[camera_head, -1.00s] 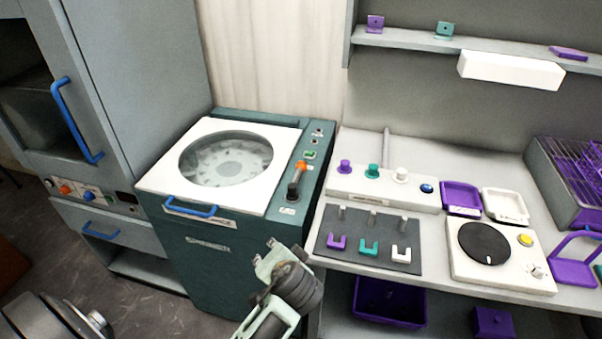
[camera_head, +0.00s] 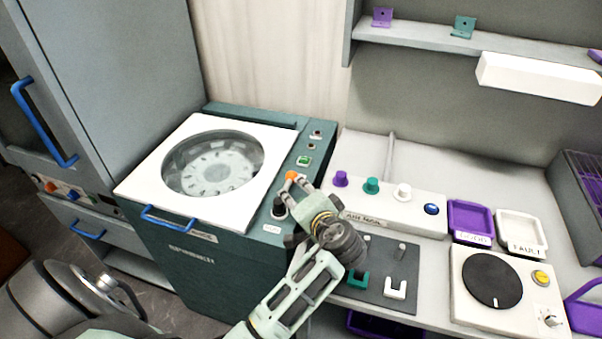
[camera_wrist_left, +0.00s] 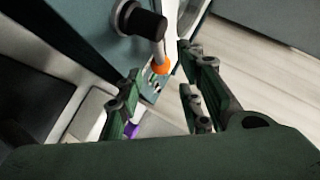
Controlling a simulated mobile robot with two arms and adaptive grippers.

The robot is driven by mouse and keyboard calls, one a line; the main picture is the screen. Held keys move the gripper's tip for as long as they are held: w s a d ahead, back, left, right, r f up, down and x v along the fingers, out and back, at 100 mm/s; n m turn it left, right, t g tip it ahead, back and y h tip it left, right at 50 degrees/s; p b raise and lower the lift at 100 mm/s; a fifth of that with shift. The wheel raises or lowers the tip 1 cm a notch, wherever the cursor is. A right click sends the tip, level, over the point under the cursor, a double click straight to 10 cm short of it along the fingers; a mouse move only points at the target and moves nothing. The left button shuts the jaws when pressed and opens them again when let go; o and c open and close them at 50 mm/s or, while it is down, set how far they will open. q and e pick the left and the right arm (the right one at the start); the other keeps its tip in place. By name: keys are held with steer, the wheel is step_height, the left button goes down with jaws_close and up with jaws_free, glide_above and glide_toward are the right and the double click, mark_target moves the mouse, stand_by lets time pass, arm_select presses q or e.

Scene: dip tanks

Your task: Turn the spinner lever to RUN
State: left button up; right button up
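The spinner (camera_head: 190,250) is a dark green cabinet with a white lid and a round window. Its lever is on the panel to the right of the lid, with a black hub (camera_head: 279,207) and an orange tip (camera_head: 291,176). In the left wrist view the lever's orange tip (camera_wrist_left: 161,67) is just ahead of the gap between my fingers. My left gripper (camera_head: 297,187) is at the lever in the head view and partly covers its shaft. The left wrist view shows its fingers (camera_wrist_left: 160,95) apart, with nothing clearly between them. My right gripper is not in view.
A bench to the right holds a white box with coloured knobs (camera_head: 390,205), a dark mat (camera_head: 375,265) and a white unit with a black disc (camera_head: 493,278). A shelf (camera_head: 425,41) is above. A grey cabinet with blue handles (camera_head: 100,90) stands left.

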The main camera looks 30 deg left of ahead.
mark_target(289, 184)
arm_select(q)
steer(key=shift+w+a+f, duration=0.15)
steer(key=shift+w+a, duration=0.05)
steer(key=shift+w, duration=0.25)
steer(key=shift+w+a+f, duration=0.1)
steer(key=shift+w+a, duration=0.1)
steer(key=shift+w, duration=0.25)
steer(key=p+x, duration=0.1)
steer(key=x, duration=0.4)
steer(key=shift+s+a+f+p, duration=0.1)
steer(key=shift+a+p, duration=0.25)
steer(key=shift+a+f, duration=0.2)
steer(key=c, duration=0.8)
jaws_close()
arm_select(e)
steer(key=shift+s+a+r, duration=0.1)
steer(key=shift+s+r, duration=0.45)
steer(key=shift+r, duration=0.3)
arm_select(q)
steer(key=shift+r, duration=0.15)
